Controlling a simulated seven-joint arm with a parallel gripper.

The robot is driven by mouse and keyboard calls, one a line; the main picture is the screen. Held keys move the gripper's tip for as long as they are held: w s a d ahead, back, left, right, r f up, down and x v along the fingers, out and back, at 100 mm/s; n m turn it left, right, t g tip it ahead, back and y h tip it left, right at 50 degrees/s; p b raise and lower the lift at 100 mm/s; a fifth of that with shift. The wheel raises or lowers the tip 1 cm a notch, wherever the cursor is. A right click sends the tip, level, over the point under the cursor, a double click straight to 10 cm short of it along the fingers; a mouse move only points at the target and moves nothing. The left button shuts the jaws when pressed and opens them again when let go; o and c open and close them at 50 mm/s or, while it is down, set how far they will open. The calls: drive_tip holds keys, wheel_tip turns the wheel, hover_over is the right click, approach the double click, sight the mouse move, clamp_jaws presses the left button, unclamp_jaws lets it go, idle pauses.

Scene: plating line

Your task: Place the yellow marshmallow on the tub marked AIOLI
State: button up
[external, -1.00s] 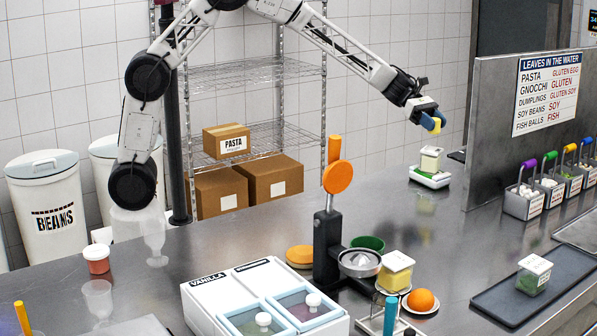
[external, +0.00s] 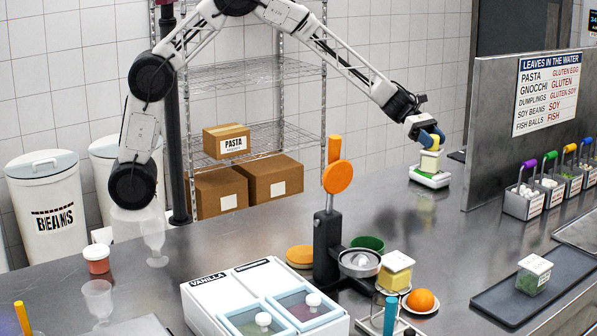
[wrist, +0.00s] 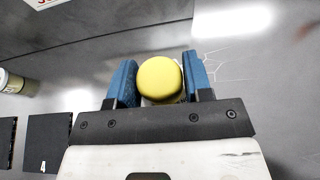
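My gripper (external: 431,138) has blue fingers and points down over a small white-lidded tub (external: 430,162) at the far end of the counter. The yellow marshmallow (wrist: 160,78) sits between the fingers in the wrist view, with a finger against each side. In the external view the marshmallow (external: 435,139) is just above the tub's lid or touching it; I cannot tell which. The tub stands on a white and green scale-like base (external: 430,179). Its label is too small to read, so I cannot confirm AIOLI. In the wrist view the marshmallow and fingers mostly hide it.
Other tubs stand nearer: one with yellow contents (external: 396,272) beside an orange (external: 421,300), and one with green contents (external: 533,275) on a dark tray (external: 490,300). A juicer (external: 327,250) stands mid-counter. A metal partition (external: 490,130) rises right of my gripper.

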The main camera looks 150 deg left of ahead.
drive_tip(key=o, duration=0.3)
drive_tip(key=shift+o, duration=0.2)
drive_tip(key=shift+r, duration=0.15)
drive_tip(key=v, duration=1.2)
idle(0.4)
